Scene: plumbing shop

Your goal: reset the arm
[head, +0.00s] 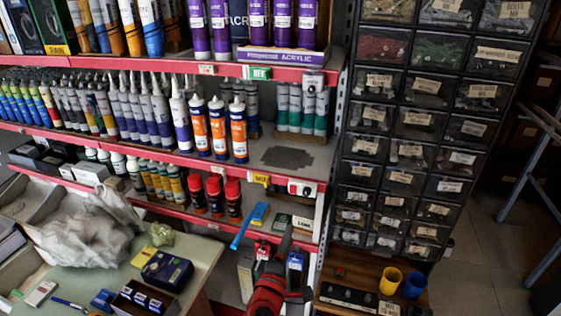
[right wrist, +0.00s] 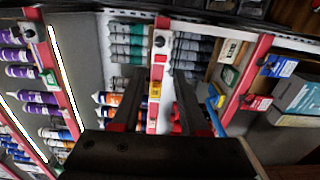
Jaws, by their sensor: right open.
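My right arm (head: 268,290), red and black, reaches up from the bottom of the head view. Its right gripper (head: 285,243) is in front of the lower shelves. In the right wrist view the two dark fingers of the right gripper (right wrist: 157,82) stand apart with nothing between them. Shelf fronts and tubes show behind the fingers. My left gripper is in neither view.
Red-edged shelves (head: 150,205) hold cartridges and bottles. A drawer cabinet (head: 405,180) stands right of them. A counter (head: 205,255) at lower left bears a plastic bag (head: 90,230) and a dark blue box (head: 167,270). Open floor (head: 480,240) lies at right.

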